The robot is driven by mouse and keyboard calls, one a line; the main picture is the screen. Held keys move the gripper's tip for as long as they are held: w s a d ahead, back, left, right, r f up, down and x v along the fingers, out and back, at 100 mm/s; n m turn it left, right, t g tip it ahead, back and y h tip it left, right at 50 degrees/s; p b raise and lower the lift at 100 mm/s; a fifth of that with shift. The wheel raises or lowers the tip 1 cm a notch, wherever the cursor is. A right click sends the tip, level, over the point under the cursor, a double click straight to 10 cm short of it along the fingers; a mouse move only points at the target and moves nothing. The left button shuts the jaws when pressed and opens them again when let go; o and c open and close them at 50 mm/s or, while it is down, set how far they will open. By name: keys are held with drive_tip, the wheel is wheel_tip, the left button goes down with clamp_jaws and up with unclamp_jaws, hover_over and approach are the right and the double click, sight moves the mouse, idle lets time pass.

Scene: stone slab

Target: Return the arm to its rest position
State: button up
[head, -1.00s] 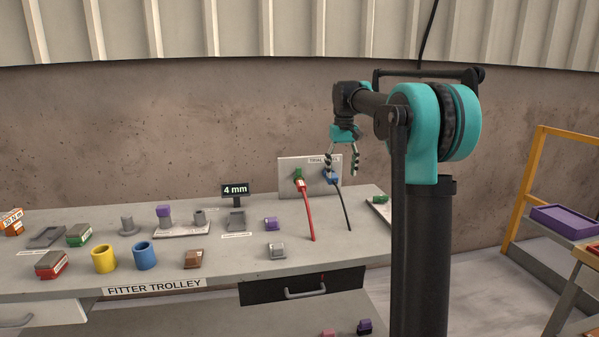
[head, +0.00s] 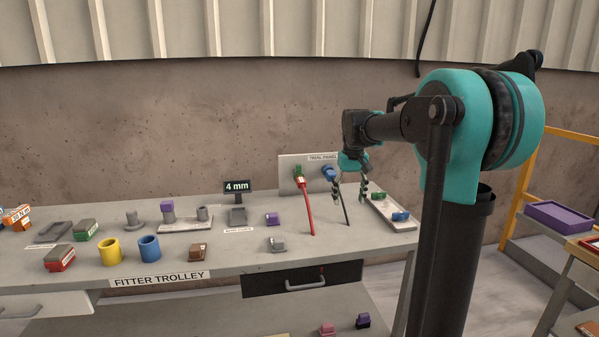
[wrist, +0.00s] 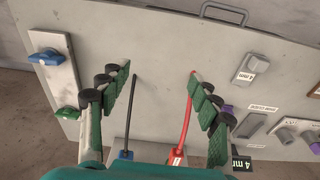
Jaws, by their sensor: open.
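My gripper (head: 350,190) hangs from my bent arm, pointing down over the right part of the fitter trolley (head: 150,262). Its fingers are apart and nothing is between them. In the wrist view my gripper (wrist: 160,90) shows its two fingers spread, with the black cable (wrist: 131,105) and red cable (wrist: 187,120) seen beyond and between them. The blue plug (head: 329,173) with the black cable is on the panel, just left of my gripper.
A tray (head: 384,207) with a blue-handled piece (head: 400,216) lies right of my gripper. A yellow cup (head: 109,250), a blue cup (head: 149,249) and several small blocks stand further left on the trolley. A purple bin (head: 558,214) sits on a rack at right.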

drive_tip(key=s+d+f+t, duration=0.1)
drive_tip(key=s+f, duration=1)
drive_tip(key=s, duration=0.3)
drive_tip(key=s+d+f+m+t, duration=0.1)
drive_tip(key=s+d+f+t, duration=0.1)
drive_tip(key=s+f, duration=0.8)
drive_tip(key=s, duration=0.4)
drive_tip(key=shift+f+m, duration=0.3)
drive_tip(key=shift+f, duration=0.1)
